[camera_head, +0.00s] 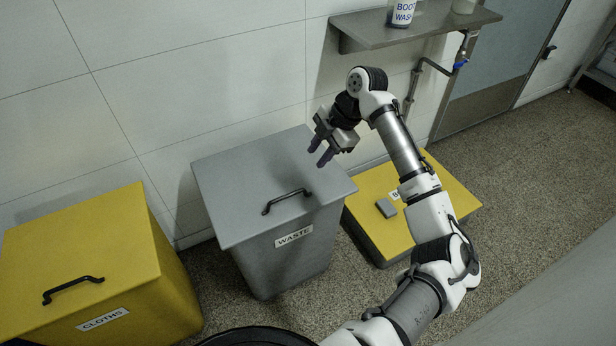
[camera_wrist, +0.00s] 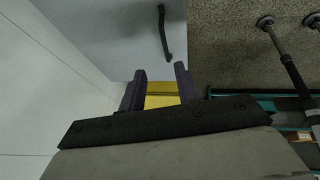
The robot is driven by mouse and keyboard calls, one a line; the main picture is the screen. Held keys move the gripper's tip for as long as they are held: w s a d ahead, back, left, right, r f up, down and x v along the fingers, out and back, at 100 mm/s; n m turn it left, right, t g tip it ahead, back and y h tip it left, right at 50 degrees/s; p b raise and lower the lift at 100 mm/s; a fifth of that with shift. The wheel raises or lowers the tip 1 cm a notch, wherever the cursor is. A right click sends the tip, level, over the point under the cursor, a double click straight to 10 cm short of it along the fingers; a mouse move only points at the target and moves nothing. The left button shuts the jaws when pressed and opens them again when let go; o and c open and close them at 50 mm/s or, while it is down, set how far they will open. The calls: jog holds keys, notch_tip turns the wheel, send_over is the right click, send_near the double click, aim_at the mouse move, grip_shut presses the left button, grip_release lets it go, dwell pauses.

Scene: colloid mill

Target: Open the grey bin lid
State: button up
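The grey bin (camera_head: 285,257) has a WASTE label and stands against the tiled wall. Its flat grey lid (camera_head: 240,180) is closed, with a black bar handle (camera_head: 287,201) near the front edge. My gripper (camera_head: 319,157) is above the lid's right side, behind and to the right of the handle, with its fingers apart and nothing between them. In the wrist view the two dark fingers (camera_wrist: 160,90) are spread, with the grey lid (camera_wrist: 110,35) and its handle (camera_wrist: 164,32) beyond them.
A yellow bin (camera_head: 150,270) labelled CLOTHS, with its own black handle, stands to the left. A wall shelf (camera_head: 420,24) holds a BOOT WASH container (camera_head: 403,12).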

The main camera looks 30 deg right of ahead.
aim_at(297, 191)
jog(key=x, duration=0.4)
jog(key=p+x, duration=0.1)
jog(key=x, duration=0.8)
jog(key=shift+s+d+f+p, duration=0.15)
jog(key=shift+s+f+p, duration=0.2)
jog(key=shift+f+p, duration=0.1)
grip_shut()
